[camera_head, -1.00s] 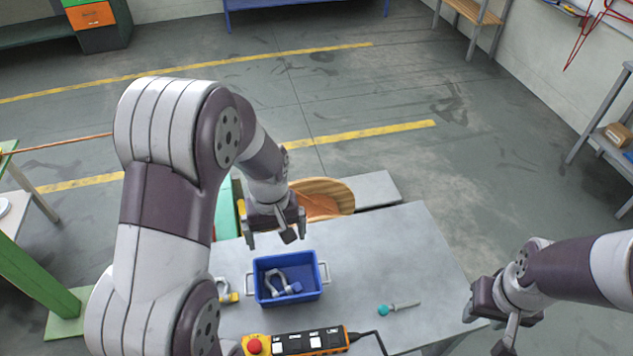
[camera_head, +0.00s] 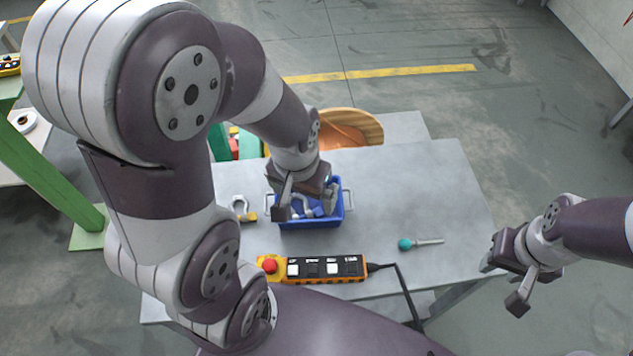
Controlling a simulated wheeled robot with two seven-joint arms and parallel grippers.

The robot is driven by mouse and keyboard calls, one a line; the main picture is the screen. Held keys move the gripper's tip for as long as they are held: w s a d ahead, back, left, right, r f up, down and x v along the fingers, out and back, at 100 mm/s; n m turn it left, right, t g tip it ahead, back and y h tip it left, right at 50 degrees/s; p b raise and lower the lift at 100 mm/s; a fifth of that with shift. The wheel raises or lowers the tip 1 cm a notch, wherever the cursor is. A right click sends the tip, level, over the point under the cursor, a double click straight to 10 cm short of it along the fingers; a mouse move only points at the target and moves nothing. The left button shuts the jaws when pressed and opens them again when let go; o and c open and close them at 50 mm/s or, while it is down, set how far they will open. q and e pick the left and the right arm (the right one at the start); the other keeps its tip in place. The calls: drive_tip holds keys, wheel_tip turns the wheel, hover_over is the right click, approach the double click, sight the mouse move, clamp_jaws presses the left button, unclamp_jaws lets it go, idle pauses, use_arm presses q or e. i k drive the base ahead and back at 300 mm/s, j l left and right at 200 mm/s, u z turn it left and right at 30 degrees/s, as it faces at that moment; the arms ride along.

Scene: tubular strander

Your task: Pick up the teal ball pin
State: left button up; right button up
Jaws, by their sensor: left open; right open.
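The teal ball pin (camera_head: 406,244) lies on the grey table, its teal ball at the left and its grey shank pointing right. My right gripper (camera_head: 503,284) is open and empty, to the right of the pin near the table's right edge, apart from it. My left gripper (camera_head: 306,203) is open and over the blue bin (camera_head: 312,221). It hides part of the bin and of the grey shackle inside; I cannot tell whether it touches them.
An orange control pendant (camera_head: 318,269) with a red button and black cable lies at the table's front. Another shackle (camera_head: 241,207) with a yellow part lies left of the bin. A round wooden bowl-like thing (camera_head: 366,128) stands behind the table. The table (camera_head: 420,190) is clear behind the pin.

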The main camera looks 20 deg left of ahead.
sight(405, 244)
drive_tip(key=j+z, duration=0.15)
drive_tip(key=z, duration=0.3)
drive_tip(key=k+j+z, duration=0.1)
drive_tip(key=z, duration=0.35)
drive_tip(key=k+j+z, duration=0.1)
drive_tip(key=z, duration=0.35)
drive_tip(key=k+j+z, duration=0.1)
drive_tip(key=z, duration=0.35)
